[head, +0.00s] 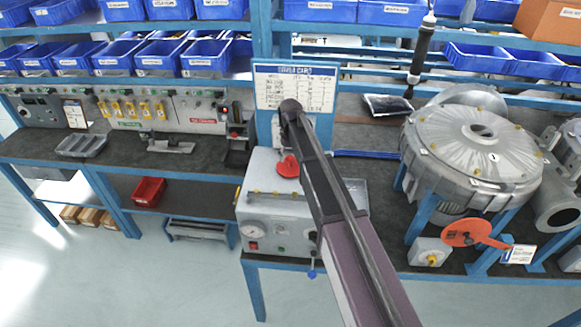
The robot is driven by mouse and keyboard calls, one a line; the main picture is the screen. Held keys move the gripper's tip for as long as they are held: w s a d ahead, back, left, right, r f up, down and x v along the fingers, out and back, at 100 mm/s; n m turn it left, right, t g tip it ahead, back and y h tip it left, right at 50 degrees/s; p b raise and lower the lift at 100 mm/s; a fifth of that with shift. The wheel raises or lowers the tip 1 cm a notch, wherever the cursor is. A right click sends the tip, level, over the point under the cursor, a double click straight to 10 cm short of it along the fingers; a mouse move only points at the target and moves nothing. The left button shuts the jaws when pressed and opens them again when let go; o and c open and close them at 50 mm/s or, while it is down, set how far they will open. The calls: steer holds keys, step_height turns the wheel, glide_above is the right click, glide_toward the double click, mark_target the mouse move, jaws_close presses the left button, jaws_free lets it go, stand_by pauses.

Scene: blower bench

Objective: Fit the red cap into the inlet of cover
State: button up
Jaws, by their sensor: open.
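A small red round piece (287,166), which looks like the red cap, lies on top of the grey control box (262,205) just left of my arm. The grey metal blower cover (450,145) is at the right, facing up. Its round inlet (482,131) is in the middle, with no red piece in it. My arm rises from the bottom edge to a dark joint above the control box. My gripper is not visible, so I cannot tell its position relative to the red piece. Part of the control box is hidden behind my arm.
An orange-red disc with a handle (460,232) sits by the blower's front, near a small tag (519,254). A sign board (293,88) stands behind the control box. Blue bins (205,55) line the shelves. A black hanging tool (421,50) is left of the blower.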

mark_target(290, 157)
jaws_close()
steer(key=shift+r+p, duration=1.95)
